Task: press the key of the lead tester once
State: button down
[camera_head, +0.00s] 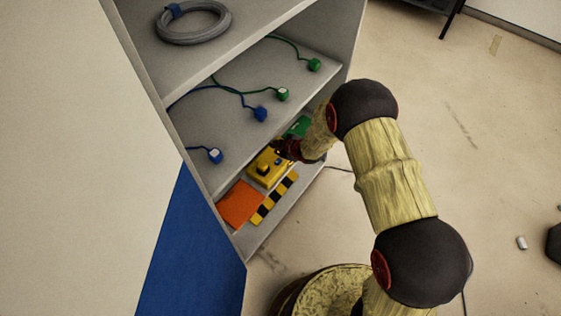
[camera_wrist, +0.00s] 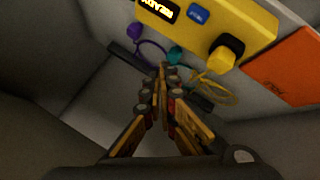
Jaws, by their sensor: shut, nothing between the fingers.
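The lead tester is a yellow box (camera_head: 267,168) on the bottom shelf. In the wrist view it (camera_wrist: 257,24) spans the top, with a lit display (camera_wrist: 157,9) whose letters are upside down. Beside the display is a small blue key-like patch (camera_wrist: 199,15), and nearer the orange card a raised black-and-yellow block (camera_wrist: 227,50). I cannot tell for certain which is the key. My gripper (camera_head: 282,150) is beside the tester in the head view. In the wrist view my gripper (camera_wrist: 164,72) has its fingertips together, empty, and appears apart from the box.
An orange card (camera_head: 240,204) and a black-and-yellow striped strip (camera_head: 274,199) lie by the tester. A purple plug (camera_wrist: 135,30) and a teal plug (camera_wrist: 176,55) are near my fingertips. The middle shelf (camera_head: 225,125) above holds blue and green plugs on leads.

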aim_at(277, 162)
jog(key=shift+f, duration=0.1)
dwell(0.3)
notch_tip(277, 162, down, 9)
jog(key=b, duration=0.6)
dwell(1.3)
jog(key=shift+f+b, duration=0.25)
jog(key=shift+b, duration=0.25)
jog(key=shift+f+b, duration=0.35)
jog(key=shift+f, duration=0.1)
dwell(0.6)
dwell(0.3)
jog(key=shift+r+p, duration=0.6)
jog(key=shift+r, duration=0.3)
